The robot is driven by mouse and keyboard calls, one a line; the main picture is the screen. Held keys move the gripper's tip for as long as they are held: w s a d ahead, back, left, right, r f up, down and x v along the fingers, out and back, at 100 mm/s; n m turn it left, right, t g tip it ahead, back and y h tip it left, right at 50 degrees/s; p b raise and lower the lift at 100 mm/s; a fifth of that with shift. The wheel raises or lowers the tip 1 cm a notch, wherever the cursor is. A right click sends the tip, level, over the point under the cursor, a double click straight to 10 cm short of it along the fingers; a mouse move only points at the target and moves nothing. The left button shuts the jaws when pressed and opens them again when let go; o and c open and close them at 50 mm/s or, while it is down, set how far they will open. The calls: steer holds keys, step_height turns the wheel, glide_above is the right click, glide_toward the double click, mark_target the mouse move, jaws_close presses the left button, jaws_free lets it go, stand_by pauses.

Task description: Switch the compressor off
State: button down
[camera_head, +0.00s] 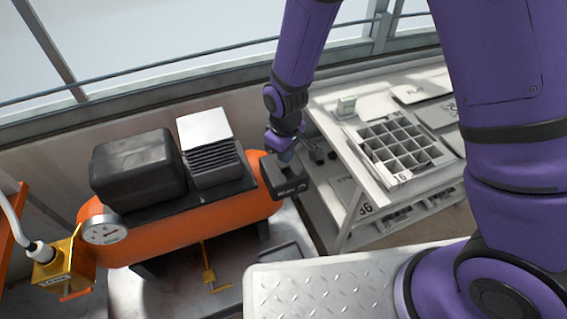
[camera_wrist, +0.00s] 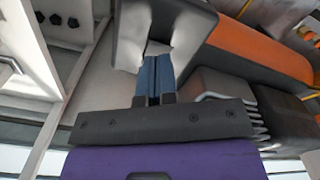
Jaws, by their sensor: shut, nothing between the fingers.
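The compressor has an orange tank (camera_head: 190,228), with a black rounded cover (camera_head: 138,168) and a grey finned block (camera_head: 212,150) on top. A small dark box (camera_head: 285,182) with light marking sits at the tank's right end. My gripper (camera_head: 286,156) points down at the top of this box in the head view; whether it touches cannot be told. In the wrist view my gripper (camera_wrist: 153,62) is shut with its blue fingertips together and nothing between them, close to the grey box (camera_wrist: 130,38). The orange tank (camera_wrist: 255,50) shows there too. No switch lever is clearly visible.
A round gauge (camera_head: 105,230) and a yellow box (camera_head: 66,262) with a hose are at the tank's left end. A white bench (camera_head: 345,125) with a compartmented tray (camera_head: 372,168) stands close on the right. A metal tread plate (camera_head: 320,290) lies in front.

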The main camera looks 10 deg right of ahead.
steer(key=shift+f, duration=1.3)
stand_by(1.1)
steer(key=shift+r, duration=3.5)
steer(key=shift+r, duration=0.15)
step_height(320, 180, up, 12)
steer(key=f+m+t, duration=0.1)
steer(key=m, duration=0.1)
glide_above(285, 165)
steer(key=d, duration=0.7)
steer(key=s+d+r+m+t, duration=0.2)
steer(key=s+d+r, duration=0.1)
steer(key=d+r, duration=0.55)
steer(key=s+d+r+m+t, duration=0.1)
steer(key=s+d+r+m, duration=0.1)
steer(key=s+d+r, duration=0.2)
steer(key=s+d+r+m+t, duration=0.1)
steer(key=s+d+r+m, duration=0.2)
steer(key=s+d+r, duration=0.2)
steer(key=s+r, duration=0.3)
steer(key=s, duration=0.3)
steer(key=shift+s, duration=0.35)
